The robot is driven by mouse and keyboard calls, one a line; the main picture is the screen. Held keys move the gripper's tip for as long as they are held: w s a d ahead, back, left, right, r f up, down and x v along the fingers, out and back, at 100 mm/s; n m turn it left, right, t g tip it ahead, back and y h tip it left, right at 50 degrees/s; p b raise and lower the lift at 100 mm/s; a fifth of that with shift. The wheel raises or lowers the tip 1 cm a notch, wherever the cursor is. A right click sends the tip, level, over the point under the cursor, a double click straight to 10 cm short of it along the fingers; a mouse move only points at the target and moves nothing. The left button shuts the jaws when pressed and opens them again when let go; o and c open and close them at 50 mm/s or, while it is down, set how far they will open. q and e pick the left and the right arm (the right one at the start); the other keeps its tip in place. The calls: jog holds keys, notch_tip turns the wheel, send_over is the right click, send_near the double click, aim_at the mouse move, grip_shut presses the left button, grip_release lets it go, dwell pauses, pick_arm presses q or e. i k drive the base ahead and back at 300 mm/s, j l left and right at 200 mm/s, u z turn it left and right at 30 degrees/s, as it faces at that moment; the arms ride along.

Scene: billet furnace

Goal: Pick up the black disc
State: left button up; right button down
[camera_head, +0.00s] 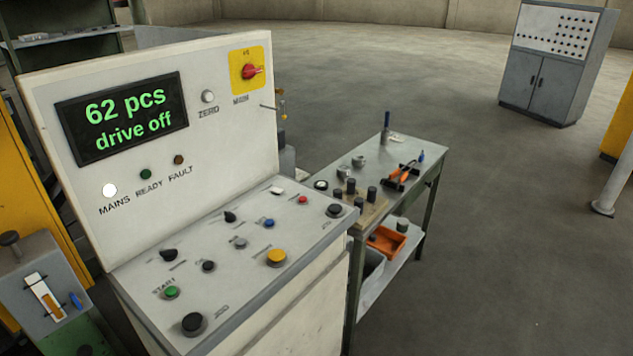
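I cannot tell for sure which item is the black disc. A small dark round piece with a pale centre (321,184) lies on the near left part of the workbench (385,158). Several short black cylinders, one of them here (372,193), stand on or beside a wooden block (372,212) at the bench's near end. A dark round piece (403,225) also sits on the lower shelf. Neither of my grippers is in view.
A control console (230,240) with knobs, buttons and a lit display (122,115) stands in front of me at left. Orange-handled pliers (404,172) and an orange bin (386,240) are at the bench. A grey cabinet (545,80) stands far right. The floor right of the bench is clear.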

aim_at(320, 185)
jog(key=i+l+u, duration=0.25)
jog(key=l, duration=0.4)
jog(key=i+l+u, duration=0.1)
jog(key=i+l, duration=0.15)
jog(key=i+l+u, duration=0.15)
jog(key=l, duration=0.25)
jog(key=i+l+u, duration=0.1)
jog(key=l, duration=0.3)
jog(key=i+l+u, duration=0.1)
jog(key=l, duration=0.25)
jog(key=i+l+u, duration=0.25)
jog(key=l, duration=0.5)
jog(key=i+l+u, duration=0.25)
jog(key=l, duration=0.5)
jog(key=i+l, duration=0.2)
jog(key=l, duration=0.15)
jog(key=i+l+u, duration=0.1)
jog(key=l, duration=0.25)
jog(key=i+l, duration=0.25)
jog(key=l+u, duration=0.05)
jog(key=l, duration=0.05)
